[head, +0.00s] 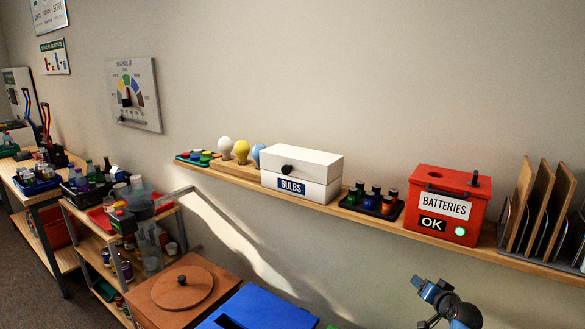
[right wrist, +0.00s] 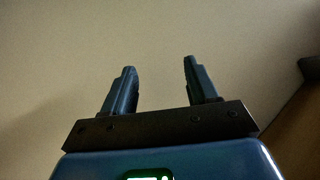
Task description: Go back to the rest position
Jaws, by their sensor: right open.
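My right gripper (right wrist: 158,82) shows in the right wrist view with its two dark fingers spread apart. Nothing is between them, and a plain beige wall fills the view beyond. In the head view, part of my blue and black right arm shows at the bottom right, in front of and below the wall shelf. I cannot make out its fingertips there. My left gripper is in neither view.
A wall shelf (head: 385,216) holds a white bulbs box (head: 312,165), a red batteries box (head: 448,185) and upright wooden boards (head: 540,205). Below stand a brown lidded box (head: 150,300) and a blue box (head: 265,308). A loaded cart and bench are at left.

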